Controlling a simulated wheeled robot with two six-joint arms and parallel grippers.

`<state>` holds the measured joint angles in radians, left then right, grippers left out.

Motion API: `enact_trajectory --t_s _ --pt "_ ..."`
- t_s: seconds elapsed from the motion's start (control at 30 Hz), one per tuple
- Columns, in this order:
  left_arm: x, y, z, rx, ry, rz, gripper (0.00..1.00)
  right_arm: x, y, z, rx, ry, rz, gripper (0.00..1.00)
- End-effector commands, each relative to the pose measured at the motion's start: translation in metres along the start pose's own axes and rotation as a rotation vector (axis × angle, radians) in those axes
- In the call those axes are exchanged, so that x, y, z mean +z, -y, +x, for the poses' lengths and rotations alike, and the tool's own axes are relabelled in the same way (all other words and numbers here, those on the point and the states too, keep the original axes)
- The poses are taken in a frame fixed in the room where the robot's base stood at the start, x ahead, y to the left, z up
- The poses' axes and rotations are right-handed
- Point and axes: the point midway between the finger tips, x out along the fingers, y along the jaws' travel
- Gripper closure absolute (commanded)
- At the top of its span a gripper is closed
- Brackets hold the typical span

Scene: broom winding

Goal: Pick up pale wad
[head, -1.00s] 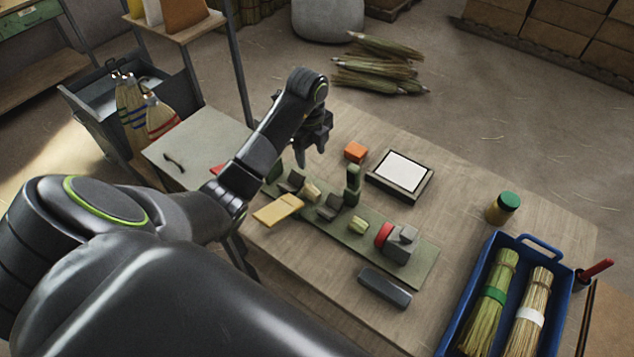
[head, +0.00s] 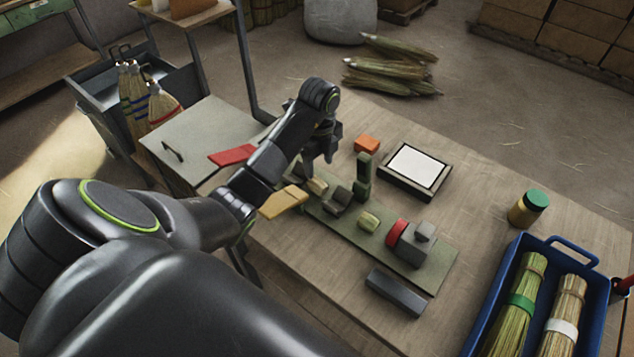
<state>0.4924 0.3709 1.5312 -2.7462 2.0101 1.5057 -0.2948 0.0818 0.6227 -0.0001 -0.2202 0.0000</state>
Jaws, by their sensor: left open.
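My left gripper (head: 320,157) is open, pointing down over the left end of the green board (head: 435,268) on the workbench. A small pale wad (head: 317,186) sits on that board just below and beside the fingertips; the gripper partly hides the area around it. No contact can be made out. A second pale yellow-green wad (head: 368,221) lies farther right on the board, apart from the gripper. My right gripper is not in view.
A dark angled block (head: 338,201), a green post (head: 363,178) and a grey clamp with a red disc (head: 397,233) stand on the board. A tan block (head: 284,202), orange block (head: 367,144), framed white panel (head: 417,166) and blue tray (head: 484,303) are nearby.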

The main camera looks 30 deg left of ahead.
Motion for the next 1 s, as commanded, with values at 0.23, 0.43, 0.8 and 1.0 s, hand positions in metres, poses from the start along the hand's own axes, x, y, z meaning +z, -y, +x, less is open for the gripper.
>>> enact_trajectory --t_s 0.23,0.43,0.8,1.0 --pt "0.0 0.0 0.031 0.0 0.0 0.0 0.48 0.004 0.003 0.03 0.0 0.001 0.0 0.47" --pt "0.001 -0.001 0.038 0.0 0.0 0.0 0.48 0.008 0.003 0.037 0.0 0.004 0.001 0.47" --pt "0.003 -0.004 0.078 0.002 -0.002 0.0 0.48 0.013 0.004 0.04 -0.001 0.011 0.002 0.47" --pt "0.004 -0.003 0.084 0.0 0.0 0.0 0.48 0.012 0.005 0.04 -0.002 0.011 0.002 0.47"
